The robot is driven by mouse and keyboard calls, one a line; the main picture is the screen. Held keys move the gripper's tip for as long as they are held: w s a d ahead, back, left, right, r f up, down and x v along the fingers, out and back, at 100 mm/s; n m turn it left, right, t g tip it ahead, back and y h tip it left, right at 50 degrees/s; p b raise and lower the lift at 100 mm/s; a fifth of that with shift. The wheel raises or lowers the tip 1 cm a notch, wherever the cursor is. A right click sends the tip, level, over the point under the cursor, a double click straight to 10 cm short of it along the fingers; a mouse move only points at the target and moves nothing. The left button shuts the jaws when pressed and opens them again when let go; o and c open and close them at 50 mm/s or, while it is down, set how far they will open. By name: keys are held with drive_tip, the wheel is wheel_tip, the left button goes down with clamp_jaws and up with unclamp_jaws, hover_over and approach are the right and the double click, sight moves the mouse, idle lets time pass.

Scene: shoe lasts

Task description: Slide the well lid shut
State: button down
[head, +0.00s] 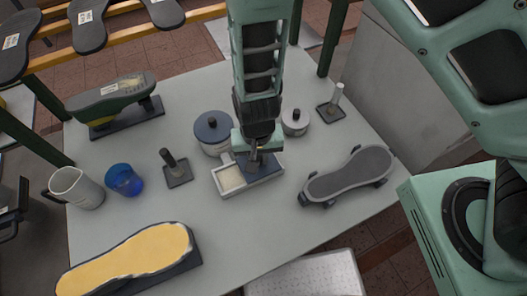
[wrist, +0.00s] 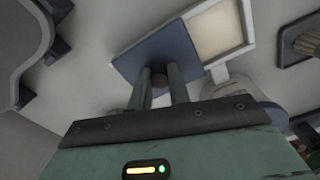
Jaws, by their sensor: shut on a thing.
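The well is a small white tray-like box (head: 218,188) in the middle of the table, with a pale, grainy filling showing at its left. Its dark blue lid (head: 270,172) lies over the right part, so the left part is uncovered. In the wrist view the lid (wrist: 133,62) is at the left and the well's white rim (wrist: 246,22) frames the uncovered filling at the right. My gripper (head: 256,153) points down over the lid and is shut on the lid's dark knob (wrist: 158,76). The fingers partly hide the knob.
A blue-lidded pot (head: 212,132) stands close behind the well, and a smaller pot (head: 295,121) behind right. A post stand (head: 177,170), blue cup (head: 124,180) and white jug (head: 76,188) are left.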

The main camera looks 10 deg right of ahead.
drive_tip(key=a+p, duration=0.1)
drive_tip(key=a, duration=0.1)
drive_tip(key=s+a, duration=0.1)
drive_tip(key=a, duration=0.1)
drive_tip(key=s+a+p, duration=0.1)
drive_tip(key=a, duration=0.2)
drive_tip(key=shift+a+p, duration=0.1)
drive_tip(key=shift+p, duration=0.2)
drive_tip(key=c, duration=1.3)
unclamp_jaws()
drive_tip(key=shift+a, duration=0.1)
wheel_tip(320, 180, up, 17)
drive_tip(key=b, duration=0.2)
drive_tip(key=shift+r, duration=0.2)
drive_tip(key=s+d+r+n+b, duration=0.1)
drive_tip(key=s+d+n+b, duration=0.2)
drive_tip(key=d, duration=0.5)
drive_tip(key=s+d+r+n+b, duration=0.2)
drive_tip(key=s+d+n+b, duration=0.2)
drive_tip(key=d, duration=0.5)
drive_tip(key=shift+s+r+n+y, duration=0.25)
drive_tip(key=shift+s+n, duration=0.35)
drive_tip(key=shift+s, duration=0.35)
